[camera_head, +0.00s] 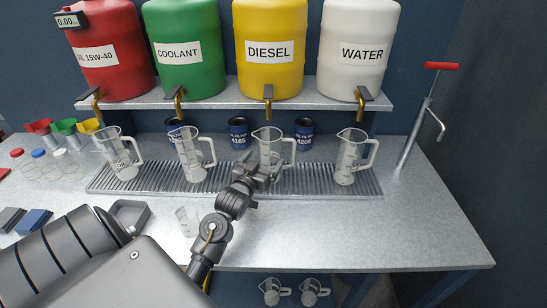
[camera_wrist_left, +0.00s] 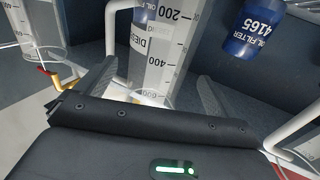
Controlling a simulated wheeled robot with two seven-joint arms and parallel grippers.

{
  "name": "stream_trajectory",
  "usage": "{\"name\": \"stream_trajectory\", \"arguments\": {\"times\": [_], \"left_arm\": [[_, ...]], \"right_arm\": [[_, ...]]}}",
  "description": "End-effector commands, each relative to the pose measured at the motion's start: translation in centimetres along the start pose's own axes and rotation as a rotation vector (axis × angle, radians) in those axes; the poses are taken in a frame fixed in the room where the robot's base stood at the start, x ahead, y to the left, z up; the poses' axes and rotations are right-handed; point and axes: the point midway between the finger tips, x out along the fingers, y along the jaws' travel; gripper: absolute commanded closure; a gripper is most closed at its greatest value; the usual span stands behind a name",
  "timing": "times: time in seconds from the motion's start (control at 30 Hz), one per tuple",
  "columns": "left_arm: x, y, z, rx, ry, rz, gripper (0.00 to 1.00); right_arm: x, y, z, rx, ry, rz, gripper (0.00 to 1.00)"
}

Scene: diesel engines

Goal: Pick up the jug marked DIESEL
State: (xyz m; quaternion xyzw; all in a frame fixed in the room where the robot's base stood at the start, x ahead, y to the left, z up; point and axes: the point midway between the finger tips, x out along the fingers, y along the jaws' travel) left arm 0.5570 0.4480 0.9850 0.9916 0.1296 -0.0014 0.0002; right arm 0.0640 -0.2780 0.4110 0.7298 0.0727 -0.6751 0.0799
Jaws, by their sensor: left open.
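The clear jug marked DIESEL (camera_head: 269,146) stands upright on the slatted drip tray, below the yellow DIESEL tank's tap. In the left wrist view, this jug (camera_wrist_left: 160,45) shows its DIESEL label and graduations, with its handle at left. My left gripper (camera_head: 262,172) is at the jug's near side, in front of its lower part. In the left wrist view, the gripper's two open fingers (camera_wrist_left: 153,92) lie on either side of the jug, with gaps visible; I cannot tell whether either touches it. My right gripper is not in view.
Similar jugs stand left (camera_head: 193,155) and right (camera_head: 352,157) on the drip tray (camera_head: 320,182). Blue oil filters (camera_head: 238,132) stand behind. Tanks, including the yellow one (camera_head: 270,45), sit on the shelf (camera_head: 215,101) above. A red-handled pump (camera_head: 420,115) is at right. The bench's front right is clear.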

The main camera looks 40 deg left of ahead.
Motion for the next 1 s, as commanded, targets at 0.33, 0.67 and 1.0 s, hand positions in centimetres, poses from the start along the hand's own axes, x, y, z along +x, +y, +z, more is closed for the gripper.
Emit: {"name": "stream_trajectory", "arguments": {"times": [0.33, 0.67, 1.0], "left_arm": [[3.0, 0.3, -0.4, -0.001, 0.000, 0.003, 0.06], [5.4, 0.3, 0.1, 0.002, -0.001, 0.003, 0.06], [5.3, 0.3, 0.1, 0.001, -0.001, 0.003, 0.32]], "right_arm": [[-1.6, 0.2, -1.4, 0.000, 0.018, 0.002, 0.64], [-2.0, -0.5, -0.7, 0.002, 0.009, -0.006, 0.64], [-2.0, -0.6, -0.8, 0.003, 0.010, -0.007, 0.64]]}}
